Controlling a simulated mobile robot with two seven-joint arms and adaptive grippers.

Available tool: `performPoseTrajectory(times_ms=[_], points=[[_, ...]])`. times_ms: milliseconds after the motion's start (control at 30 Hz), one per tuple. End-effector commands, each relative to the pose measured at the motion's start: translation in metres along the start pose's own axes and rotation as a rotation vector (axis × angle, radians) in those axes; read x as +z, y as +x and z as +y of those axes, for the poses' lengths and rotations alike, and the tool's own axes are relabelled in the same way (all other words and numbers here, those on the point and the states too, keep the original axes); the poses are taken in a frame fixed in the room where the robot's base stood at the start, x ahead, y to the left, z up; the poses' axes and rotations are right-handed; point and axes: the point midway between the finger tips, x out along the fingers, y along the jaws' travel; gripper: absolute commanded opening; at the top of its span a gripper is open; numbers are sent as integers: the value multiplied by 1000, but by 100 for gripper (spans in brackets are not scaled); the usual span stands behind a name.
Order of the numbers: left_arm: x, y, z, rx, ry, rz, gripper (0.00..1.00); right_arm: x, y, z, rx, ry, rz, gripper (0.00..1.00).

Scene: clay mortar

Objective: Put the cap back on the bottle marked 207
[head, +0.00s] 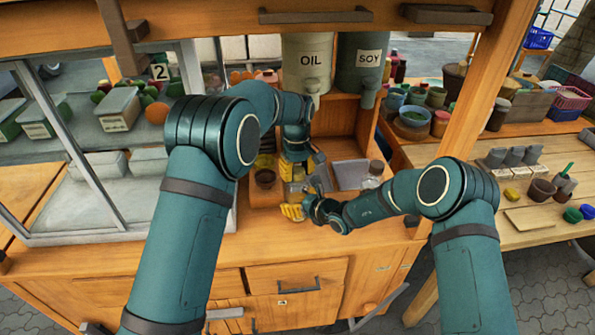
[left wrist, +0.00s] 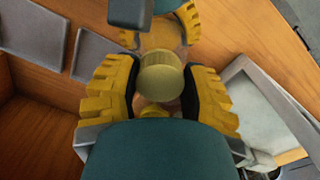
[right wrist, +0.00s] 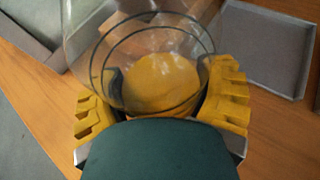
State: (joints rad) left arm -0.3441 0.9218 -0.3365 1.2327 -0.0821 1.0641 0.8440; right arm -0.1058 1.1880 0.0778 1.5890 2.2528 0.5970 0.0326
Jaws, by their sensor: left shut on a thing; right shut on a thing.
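My left gripper (head: 296,164) is above my right gripper (head: 303,205) at the counter's middle. In the left wrist view, a round, pale yellow cap (left wrist: 160,78) sits between the left gripper's fingers, which are shut on it. In the right wrist view, a clear bottle (right wrist: 140,47) with yellow contents stands between the right gripper's fingers, which are shut on it. The bottle also shows small below the left gripper in the head view (head: 297,187). The cap is over the bottle area; whether they touch is unclear. No 207 marking is readable.
OIL (head: 312,62) and SOY (head: 370,62) dispensers hang behind. A glass case encloses the left side.

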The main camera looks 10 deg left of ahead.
Motion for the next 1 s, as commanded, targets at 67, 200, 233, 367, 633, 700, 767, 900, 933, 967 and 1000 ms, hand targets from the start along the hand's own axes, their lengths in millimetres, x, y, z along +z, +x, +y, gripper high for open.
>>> performPoseTrajectory(times_ms=[67, 200, 233, 367, 633, 700, 767, 900, 933, 967, 1000], points=[[0, 0, 0, 0, 21, 0, 1, 0, 0, 0, 0, 0, 0, 0], [0, 0, 0, 1, 188, -2, 1, 0, 0, 0, 0, 0, 0, 0], [0, 0, 0, 1, 237, -2, 1, 0, 0, 0, 0, 0, 0, 0], [0, 0, 0, 1, 420, -2, 1, 0, 0, 0, 0, -1, 0, 0], [0, 0, 0, 0, 525, -1, 1, 0, 0, 0, 0, 0, 0, 0], [0, 0, 0, 0, 524, -1, 1, 0, 0, 0, 0, 0, 0, 0], [0, 0, 0, 0, 524, -1, 1, 0, 0, 0, 0, 0, 0, 0], [1, 0, 0, 1, 523, -1, 73, 0, 0, 0, 0, 0, 0, 0], [1, 0, 0, 1, 523, -1, 73, 0, 0, 0, 1, -1, 0, 0], [1, 0, 0, 1, 523, -1, 73, 0, 0, 0, 1, -1, 0, 0], [1, 0, 0, 1, 523, -1, 73, 0, 0, 0, 1, -1, 0, 0]])
